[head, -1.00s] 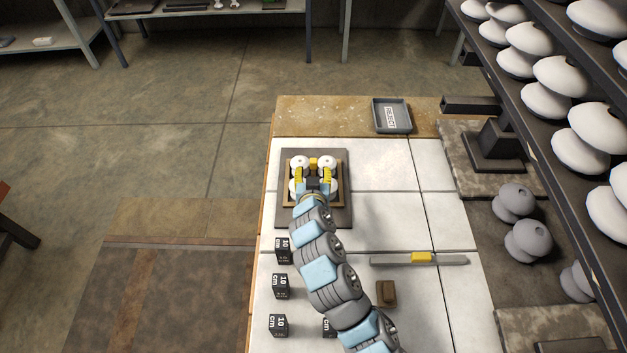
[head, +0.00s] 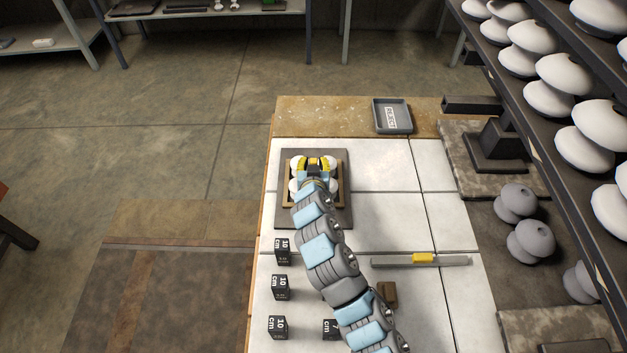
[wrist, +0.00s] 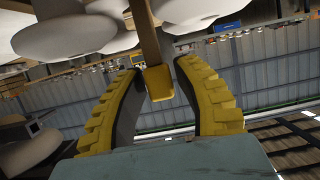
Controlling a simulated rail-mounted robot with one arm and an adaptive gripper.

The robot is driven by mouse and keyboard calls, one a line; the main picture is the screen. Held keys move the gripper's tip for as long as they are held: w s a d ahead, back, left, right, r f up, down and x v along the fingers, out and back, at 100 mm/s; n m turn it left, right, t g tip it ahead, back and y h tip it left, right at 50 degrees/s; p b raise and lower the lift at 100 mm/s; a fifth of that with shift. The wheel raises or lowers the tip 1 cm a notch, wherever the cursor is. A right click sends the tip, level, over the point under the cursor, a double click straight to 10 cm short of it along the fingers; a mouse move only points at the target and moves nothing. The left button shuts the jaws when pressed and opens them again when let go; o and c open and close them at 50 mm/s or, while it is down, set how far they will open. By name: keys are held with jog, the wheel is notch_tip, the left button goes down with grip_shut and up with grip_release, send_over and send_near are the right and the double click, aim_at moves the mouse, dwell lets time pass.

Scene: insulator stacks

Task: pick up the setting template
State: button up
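A grey bar with a yellow block on it (head: 422,258) lies on the white tiled bench; I cannot tell whether it is the setting template. My gripper (head: 313,163) is over a wooden-framed box (head: 287,200) of white insulators at the far left of the bench. A yellow-tipped piece (head: 314,160) shows at the box's middle, between the fingers. In the wrist view the yellow tip (wrist: 159,84) hangs on a tan bar between the two yellow ridged fingers (wrist: 158,68), with visible gaps on both sides. The fingers look open.
White insulators (head: 299,162) crowd the gripper. A grey reject tray (head: 393,117) stands at the back. Black 10 cm blocks (head: 281,287) and a brown block (head: 387,294) sit nearer. A rack of white insulators (head: 560,80) rises on the right. The tiles right of the box are clear.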

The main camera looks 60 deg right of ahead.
grip_shut()
